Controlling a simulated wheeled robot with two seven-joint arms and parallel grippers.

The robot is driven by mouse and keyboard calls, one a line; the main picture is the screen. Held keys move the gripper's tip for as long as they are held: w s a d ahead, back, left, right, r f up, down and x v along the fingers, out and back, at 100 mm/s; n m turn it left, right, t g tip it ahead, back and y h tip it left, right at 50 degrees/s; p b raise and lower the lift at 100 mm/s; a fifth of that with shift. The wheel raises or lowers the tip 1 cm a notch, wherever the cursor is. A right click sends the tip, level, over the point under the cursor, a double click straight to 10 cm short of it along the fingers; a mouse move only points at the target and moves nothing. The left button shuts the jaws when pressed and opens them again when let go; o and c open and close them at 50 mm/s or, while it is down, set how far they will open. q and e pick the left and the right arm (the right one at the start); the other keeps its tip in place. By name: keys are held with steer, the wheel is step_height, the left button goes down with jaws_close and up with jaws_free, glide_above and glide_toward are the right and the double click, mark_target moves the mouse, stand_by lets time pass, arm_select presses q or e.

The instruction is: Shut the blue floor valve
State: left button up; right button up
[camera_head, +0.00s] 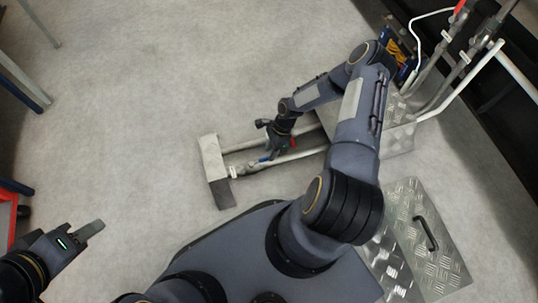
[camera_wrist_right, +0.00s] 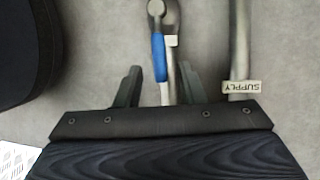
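The blue floor valve shows its blue lever (camera_wrist_right: 158,60) in the right wrist view, running nearly along its pipe from a round metal pivot at the top. In the head view a small part of the blue lever (camera_head: 265,159) shows beside my right gripper (camera_head: 273,152), low over the floor pipes. In the right wrist view my right gripper (camera_wrist_right: 160,72) is open, with one finger on each side of the lever's lower end. Contact cannot be told. My left gripper (camera_head: 92,230) is at the lower left, away from the valve; its finger gap is not clear.
A red handle (camera_head: 293,142) sits on the neighbouring pipe, close to my right gripper. A pipe with a SUPPLY tag (camera_wrist_right: 241,87) runs at the right. A metal end block (camera_head: 214,170) bounds the pipes. A tread-plate cover (camera_head: 425,245) lies at right.

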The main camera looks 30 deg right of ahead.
steer(key=shift+x, duration=0.9)
jaws_close()
